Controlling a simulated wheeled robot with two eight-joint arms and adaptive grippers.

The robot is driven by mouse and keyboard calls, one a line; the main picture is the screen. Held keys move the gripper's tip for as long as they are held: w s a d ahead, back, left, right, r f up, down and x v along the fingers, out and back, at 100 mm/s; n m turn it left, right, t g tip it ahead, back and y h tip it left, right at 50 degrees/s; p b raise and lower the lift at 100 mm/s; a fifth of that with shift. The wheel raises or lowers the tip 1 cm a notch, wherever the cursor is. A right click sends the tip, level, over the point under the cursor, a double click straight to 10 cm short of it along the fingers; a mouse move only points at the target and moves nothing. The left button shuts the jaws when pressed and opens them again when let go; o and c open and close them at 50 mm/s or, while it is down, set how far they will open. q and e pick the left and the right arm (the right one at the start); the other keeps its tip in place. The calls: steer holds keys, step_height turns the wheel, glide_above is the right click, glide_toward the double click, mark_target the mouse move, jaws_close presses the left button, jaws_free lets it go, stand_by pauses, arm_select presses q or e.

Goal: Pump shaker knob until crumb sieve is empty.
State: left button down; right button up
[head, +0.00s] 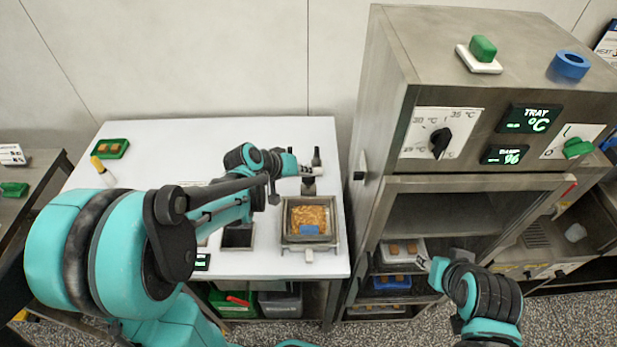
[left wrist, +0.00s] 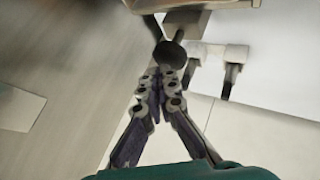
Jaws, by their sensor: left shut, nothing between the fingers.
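The crumb sieve (head: 286,232) is a square metal frame on the white table. Brown crumbs (head: 308,216) cover much of its mesh, and a small blue piece (head: 310,230) lies at the front. My left gripper (head: 309,170) is just behind the sieve, shut and empty. In the left wrist view, a round dark knob (left wrist: 169,54) is right in front of the closed fingertips (left wrist: 163,80). I cannot tell whether they touch. My right gripper (head: 424,263) is in front of the cabinet's lower shelves, away from the sieve; its fingers are too small to read.
A steel cabinet (head: 388,110) with dials and displays stands to the right. Trays, including a blue one (head: 392,282), sit on its lower shelves. A green tray (head: 122,149) is at the table's back left. Bins (head: 280,304) stand beneath the table. My left arm covers part of the tabletop.

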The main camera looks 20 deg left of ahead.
mark_target(306, 179)
arm_select(q)
steer(key=shift+f+b, duration=1.05)
steer(key=shift+f, duration=0.1)
stand_by(0.8)
steer(key=shift+r, duration=0.15)
steer(key=shift+r+p, duration=1.4)
steer(key=shift+r, duration=0.2)
step_height(306, 179, up, 5)
steer(key=p, duration=0.4)
